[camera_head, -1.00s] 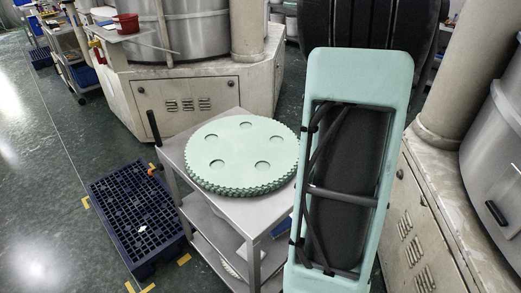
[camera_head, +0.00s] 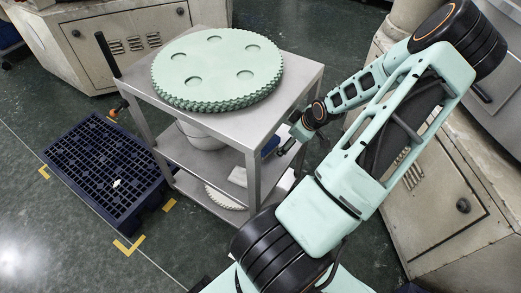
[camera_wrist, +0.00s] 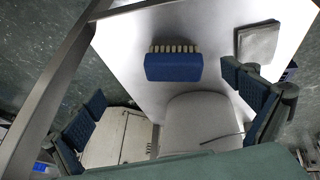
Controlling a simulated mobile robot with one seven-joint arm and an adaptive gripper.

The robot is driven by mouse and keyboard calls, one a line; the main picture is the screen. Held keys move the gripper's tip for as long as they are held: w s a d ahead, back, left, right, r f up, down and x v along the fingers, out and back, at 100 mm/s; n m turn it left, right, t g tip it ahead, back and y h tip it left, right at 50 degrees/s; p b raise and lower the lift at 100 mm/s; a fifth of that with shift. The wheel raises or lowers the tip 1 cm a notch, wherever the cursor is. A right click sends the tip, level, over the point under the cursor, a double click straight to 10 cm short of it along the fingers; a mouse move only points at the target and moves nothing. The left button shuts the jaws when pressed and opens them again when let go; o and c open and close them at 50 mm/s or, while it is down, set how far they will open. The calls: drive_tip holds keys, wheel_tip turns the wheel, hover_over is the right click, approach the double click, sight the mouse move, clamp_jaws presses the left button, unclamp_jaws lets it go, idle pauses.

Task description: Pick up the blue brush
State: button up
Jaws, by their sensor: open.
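The blue brush (camera_wrist: 173,67) lies on a pale metal shelf in the wrist view, with its light bristles facing the picture's top. My gripper (camera_wrist: 163,84) is open and empty, one finger left of the brush and one right of it, both apart from it. In the head view my gripper (camera_head: 286,148) is at the right side of the cart, by the middle shelf (camera_head: 188,157). A blue patch (camera_head: 270,145) shows there beside the cart leg, partly hidden; it is too small to identify surely.
A toothed green disc stack (camera_head: 218,68) covers most of the cart top (camera_head: 300,75). A grey folded item (camera_wrist: 257,42) lies right of the brush, and a white rounded container (camera_wrist: 198,122) is close below it. A cart leg (camera_head: 253,180) stands near my gripper. A dark pallet (camera_head: 105,170) lies left.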

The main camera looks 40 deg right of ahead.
sight(270, 143)
drive_tip(key=shift+m+t+y, duration=0.3)
drive_tip(key=shift+m, duration=0.1)
drive_tip(key=w+f+b, duration=0.1)
drive_tip(key=w+a+f, duration=0.1)
drive_tip(key=w, duration=0.1)
drive_tip(key=w+a+f+b, duration=0.1)
drive_tip(key=f, duration=0.1)
drive_tip(key=shift+w+f+b, duration=0.1)
drive_tip(key=shift+w+b, duration=0.15)
drive_tip(key=shift+b, duration=0.05)
drive_tip(key=shift+b+x, duration=1.65)
drive_tip(key=shift+x, duration=1.5)
drive_tip(key=shift+c, duration=0.6)
drive_tip(key=c, duration=1.1)
